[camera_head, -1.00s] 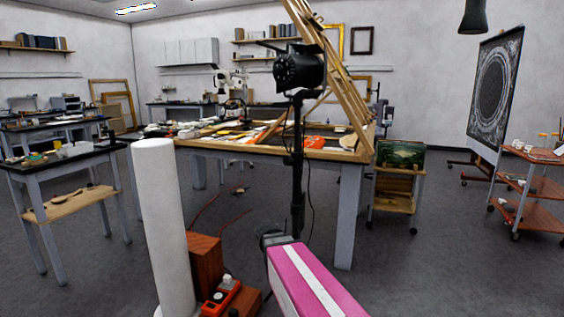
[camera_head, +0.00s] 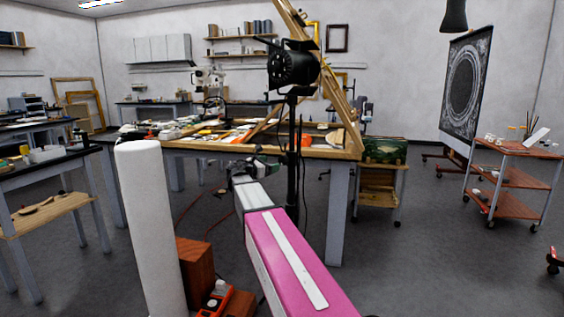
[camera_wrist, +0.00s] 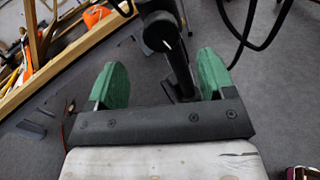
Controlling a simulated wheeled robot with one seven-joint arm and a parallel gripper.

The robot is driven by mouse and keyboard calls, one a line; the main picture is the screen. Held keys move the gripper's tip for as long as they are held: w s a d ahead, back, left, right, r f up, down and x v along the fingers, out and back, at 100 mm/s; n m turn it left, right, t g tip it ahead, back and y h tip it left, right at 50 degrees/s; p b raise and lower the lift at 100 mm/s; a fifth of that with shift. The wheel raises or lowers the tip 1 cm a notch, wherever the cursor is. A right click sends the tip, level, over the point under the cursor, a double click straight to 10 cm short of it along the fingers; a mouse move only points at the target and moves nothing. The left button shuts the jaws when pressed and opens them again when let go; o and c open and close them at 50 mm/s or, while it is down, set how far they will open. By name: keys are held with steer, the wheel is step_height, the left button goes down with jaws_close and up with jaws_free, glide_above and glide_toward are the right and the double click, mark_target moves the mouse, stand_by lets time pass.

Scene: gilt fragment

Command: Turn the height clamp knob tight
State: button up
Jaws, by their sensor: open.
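The height clamp knob (camera_wrist: 160,31) is a black round knob with a white mark on its face, at the top middle of the wrist view. It sits against the dark pole (camera_wrist: 181,75) of the lamp stand. My gripper (camera_wrist: 162,74) is open, with its two green pads apart and nothing held. The knob lies beyond the pads, roughly centred between them; I cannot tell the exact distance. In the head view my gripper (camera_head: 259,165) is just left of the stand's pole (camera_head: 293,130), below the black lamp (camera_head: 292,66). The knob cannot be made out there.
A large worktable (camera_head: 200,150) with a wooden frame and clutter stands behind the pole. Dark cables (camera_wrist: 250,32) hang right of the knob. A wooden box (camera_head: 194,265) sits low beside my arm.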

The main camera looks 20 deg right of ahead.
mark_target(281, 161)
steer(key=x, duration=0.8)
steer(key=shift+w+d, duration=0.1)
steer(key=shift+d, duration=0.2)
steer(key=shift+f, duration=0.1)
steer(key=c, duration=0.9)
